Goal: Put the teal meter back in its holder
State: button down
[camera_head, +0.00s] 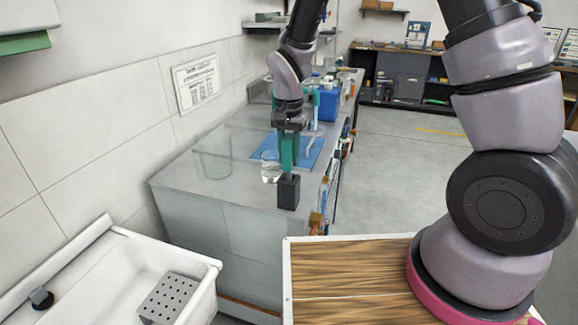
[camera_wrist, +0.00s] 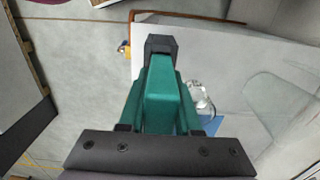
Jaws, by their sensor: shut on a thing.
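The teal meter (camera_head: 287,152) is held upright in my gripper (camera_head: 289,132) over the counter. In the wrist view the meter (camera_wrist: 161,92) fills the space between the fingers of my gripper (camera_wrist: 160,124). The black holder (camera_head: 289,193) stands near the counter's front right edge, directly below the meter. The holder (camera_wrist: 161,43) also shows at the meter's far end in the wrist view. The meter's lower end meets the holder's top in the picture; I cannot tell whether it is inside or just above.
A glass beaker (camera_head: 214,160) stands left on the counter (camera_head: 185,187), and a smaller glass vessel (camera_head: 270,170) stands close beside the holder. A blue mat (camera_head: 312,150) and blue box (camera_head: 328,105) lie behind. A white sink (camera_head: 110,275) is at front left.

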aim_at(289, 166)
jog(key=shift+f, duration=1.75)
jog(key=c, duration=0.6)
grip_release()
